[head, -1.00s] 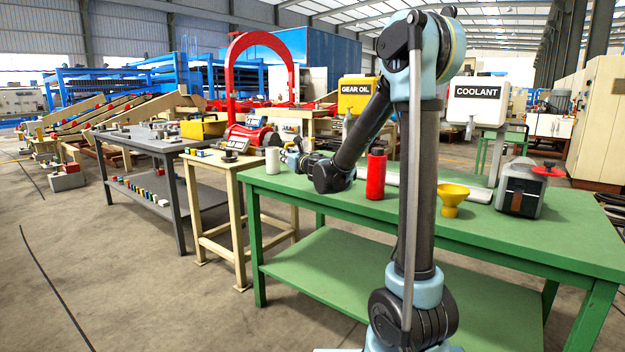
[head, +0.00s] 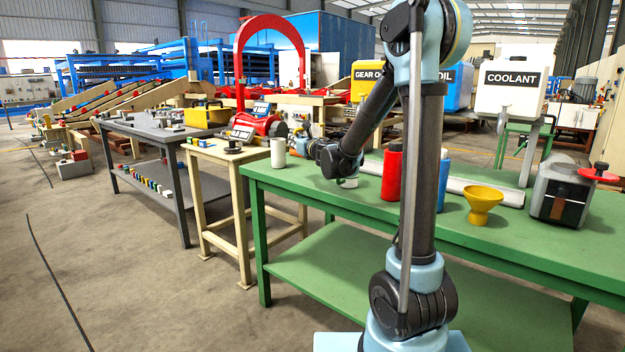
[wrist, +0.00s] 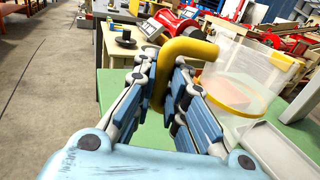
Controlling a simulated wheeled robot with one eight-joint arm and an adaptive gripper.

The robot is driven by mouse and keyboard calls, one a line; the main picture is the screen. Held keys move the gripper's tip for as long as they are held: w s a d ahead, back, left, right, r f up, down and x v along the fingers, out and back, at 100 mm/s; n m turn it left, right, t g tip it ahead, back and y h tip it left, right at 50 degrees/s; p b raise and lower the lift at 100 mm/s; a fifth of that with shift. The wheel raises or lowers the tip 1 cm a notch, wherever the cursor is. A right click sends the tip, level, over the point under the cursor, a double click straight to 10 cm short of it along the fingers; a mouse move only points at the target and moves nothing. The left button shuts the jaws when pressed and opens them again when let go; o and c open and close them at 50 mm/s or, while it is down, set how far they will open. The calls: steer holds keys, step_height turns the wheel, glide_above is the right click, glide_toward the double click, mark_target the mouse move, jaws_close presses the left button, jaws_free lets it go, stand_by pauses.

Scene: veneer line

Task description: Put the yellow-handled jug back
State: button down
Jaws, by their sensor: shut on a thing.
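In the head view my wrist hides most of the gripper and jug.
A red cylinder (head: 392,176), a blue one (head: 442,185), a yellow funnel (head: 483,203) and a grey machine with a red handwheel (head: 562,192) stand on the green table (head: 320,210). A white cylinder (head: 278,153) stands at its left end. A COOLANT tank (head: 511,85) stands behind.

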steer(key=shift+s+f, duration=0.1)
steer(key=shift+f, duration=4.95)
steer(key=c, duration=1.6)
jaws_free()
steer(key=shift+c, duration=0.2)
steer(key=v, duration=1.2)
